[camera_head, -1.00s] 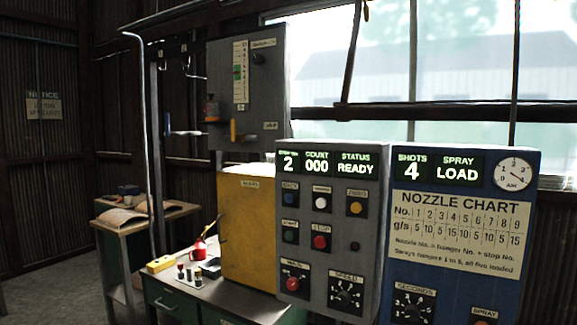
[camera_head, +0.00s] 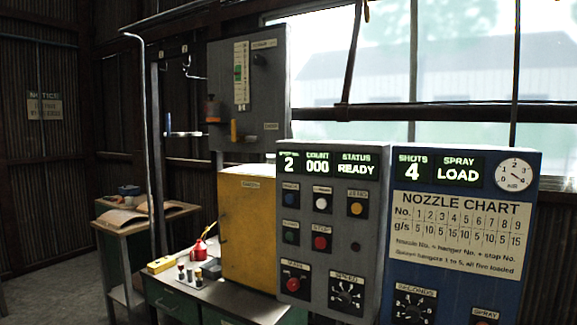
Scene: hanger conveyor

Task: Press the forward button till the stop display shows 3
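The grey control panel (camera_head: 333,240) stands in the middle right. Its stop display (camera_head: 289,163) shows 2, the count display (camera_head: 317,164) shows 000 and the status display (camera_head: 356,165) reads READY. Below are a blue button (camera_head: 290,196), a white button (camera_head: 321,203), a yellow button (camera_head: 356,208), a green button (camera_head: 290,235) and a red button (camera_head: 320,242). Their small labels are too blurred to read with certainty, so I cannot tell which one is forward. Neither of my grippers is in view.
A blue spray cabinet (camera_head: 458,290) with a nozzle chart (camera_head: 457,230) adjoins the panel on the right; its displays show 4 and LOAD. A yellow cabinet (camera_head: 246,232) stands left on a bench (camera_head: 215,293) with a red oil can (camera_head: 199,249) and small items. A side table (camera_head: 127,232) is farther left.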

